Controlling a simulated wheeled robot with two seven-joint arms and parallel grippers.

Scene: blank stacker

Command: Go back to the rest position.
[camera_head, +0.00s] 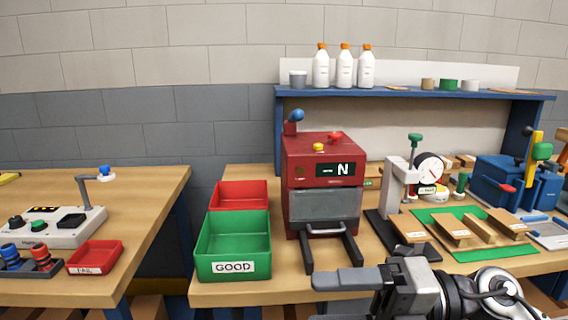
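One of my arms comes in from the lower right, so I take its hand as my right gripper (322,281). It is at the bottom of the camera_head view, pointing left, in front of the red machine and the table's front edge. I see a grey finger from the side, and the other finger cannot be made out, so its opening is unclear. Nothing shows held at the tip. My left gripper is not in view.
A red machine (312,158) marked N stands on the wooden table (270,290). Left of it are a green GOOD bin (233,240) and a red bin (240,194). A dial gauge stand (398,180) and wooden pieces on a green mat (465,254) are at right. The gap between tables is open.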

